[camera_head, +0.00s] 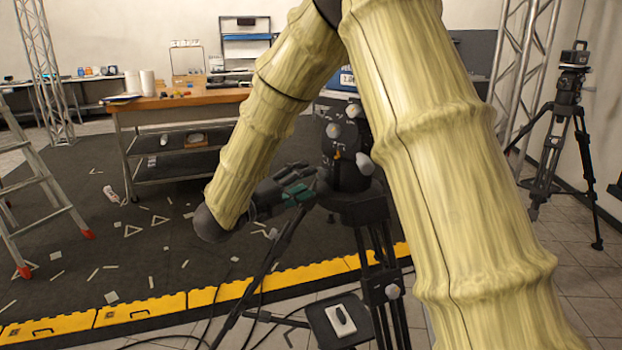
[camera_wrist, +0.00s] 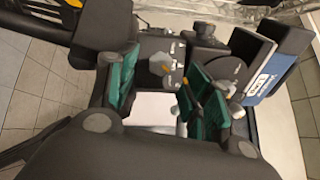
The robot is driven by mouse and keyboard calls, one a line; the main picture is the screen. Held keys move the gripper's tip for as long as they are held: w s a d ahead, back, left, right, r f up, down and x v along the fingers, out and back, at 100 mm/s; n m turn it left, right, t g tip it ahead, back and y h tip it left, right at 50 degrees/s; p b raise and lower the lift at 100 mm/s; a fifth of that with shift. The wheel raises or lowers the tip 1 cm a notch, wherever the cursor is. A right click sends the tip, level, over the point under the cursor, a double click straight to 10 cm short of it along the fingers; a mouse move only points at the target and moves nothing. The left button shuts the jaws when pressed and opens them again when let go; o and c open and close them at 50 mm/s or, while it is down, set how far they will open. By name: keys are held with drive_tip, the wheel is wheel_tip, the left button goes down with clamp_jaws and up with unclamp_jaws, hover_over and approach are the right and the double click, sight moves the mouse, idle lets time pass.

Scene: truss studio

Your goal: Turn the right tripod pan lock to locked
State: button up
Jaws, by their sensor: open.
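A black tripod head (camera_head: 345,165) stands on a tripod in the middle of the head view, partly behind my arm. Grey knobs show on it, one high on its face (camera_head: 333,130) and one lower right (camera_head: 365,162). My gripper (camera_head: 300,188) is beside the head's left side, fingers pointing at it. In the wrist view my gripper (camera_wrist: 158,78) is open, its green-padded fingers apart. A grey knob (camera_wrist: 160,64) shows between and beyond the fingers, with small orange marks nearby. I cannot tell whether the fingers touch anything. Which knob is the pan lock, and its setting, are unclear.
Another tripod (camera_head: 560,130) with a device on top stands at the far right by a truss. A wooden-topped workbench (camera_head: 185,98) is behind left, a ladder (camera_head: 40,180) at the left edge. Yellow cable ramp (camera_head: 150,308) and cables cross the floor around the tripod legs.

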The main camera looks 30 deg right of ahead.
drive_tip(key=shift+s+a+f, duration=0.1)
drive_tip(key=shift+s+a, duration=0.05)
drive_tip(key=shift+a, duration=0.85)
drive_tip(key=shift+s+a+f, duration=0.1)
drive_tip(key=shift+s+a, duration=0.05)
drive_tip(key=shift+a, duration=0.85)
